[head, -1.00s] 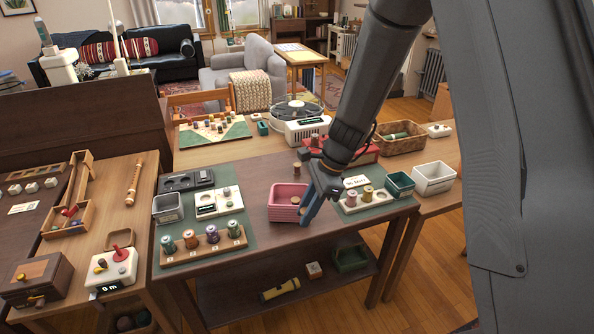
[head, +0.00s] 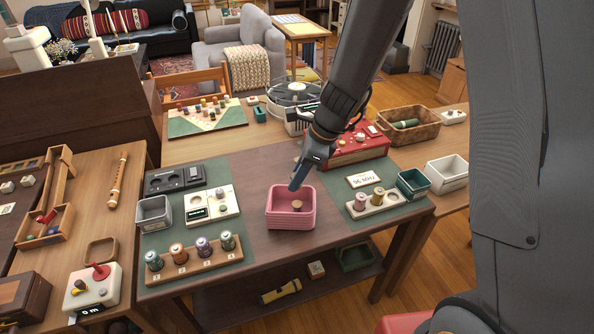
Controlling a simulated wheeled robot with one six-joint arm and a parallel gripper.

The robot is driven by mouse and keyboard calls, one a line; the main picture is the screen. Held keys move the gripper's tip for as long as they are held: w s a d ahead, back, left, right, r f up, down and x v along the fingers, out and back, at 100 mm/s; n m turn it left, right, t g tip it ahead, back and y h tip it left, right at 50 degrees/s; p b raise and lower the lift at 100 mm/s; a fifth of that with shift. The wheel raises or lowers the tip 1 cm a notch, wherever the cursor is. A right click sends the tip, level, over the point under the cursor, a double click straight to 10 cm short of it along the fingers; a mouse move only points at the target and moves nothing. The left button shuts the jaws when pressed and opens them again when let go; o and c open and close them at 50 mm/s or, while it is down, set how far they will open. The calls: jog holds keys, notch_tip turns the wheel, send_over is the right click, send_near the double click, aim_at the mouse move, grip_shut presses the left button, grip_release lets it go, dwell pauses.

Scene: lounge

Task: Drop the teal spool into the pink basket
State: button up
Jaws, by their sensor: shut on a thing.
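The pink basket (head: 291,221) stands on the dark table near its front edge. A small spool-like thing with a tan top (head: 297,205) shows inside the basket; its side colour is hidden by the wall. My gripper (head: 294,186) is over the back part of the basket, its blue fingers pointing down. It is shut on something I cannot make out. A teal spool (head: 154,260) stands at the left end of the wooden rack, and a green one (head: 228,240) stands at the right end.
The wooden rack (head: 190,264) also holds orange and purple spools. A grey bin (head: 154,213) and a white device (head: 212,206) are left of the basket. A cream spool holder (head: 372,204), a teal bin (head: 413,184) and a red box (head: 358,150) are to the right.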

jog(key=shift+w+d+f+b, duration=0.1)
jog(key=shift+d+f+b, duration=0.15)
jog(key=shift+f+b, duration=0.65)
notch_tip(320, 180, down, 4)
jog(key=b, duration=0.4)
jog(key=o, duration=1.1)
jog(key=v, duration=0.7)
jog(key=shift+d+r, duration=0.2)
jog(key=shift+r, duration=0.15)
